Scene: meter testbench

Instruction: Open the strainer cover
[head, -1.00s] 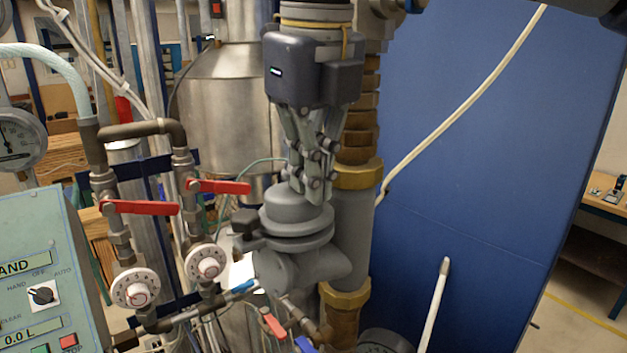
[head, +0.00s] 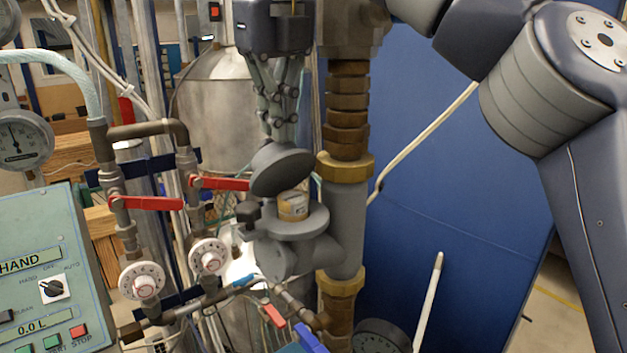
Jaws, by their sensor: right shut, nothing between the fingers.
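The grey strainer body (head: 318,246) sits on the pipework at the centre of the head view, below brass fittings. Its round grey cover (head: 282,171) is tilted up from the flanged opening, and a beige and yellowish insert (head: 293,205) shows in the gap beneath it. My right gripper (head: 279,138) points down just above the raised cover, its fingers together with nothing between them. The fingertips are at the cover's upper edge; I cannot tell whether they touch it. My left gripper is not in view.
Two red-handled valves (head: 150,203) and white dials (head: 141,281) stand left of the strainer. A green control panel (head: 38,265) is at the lower left. A large blue panel (head: 470,190) stands behind on the right. A brass-fitted vertical pipe (head: 347,120) rises close beside the gripper.

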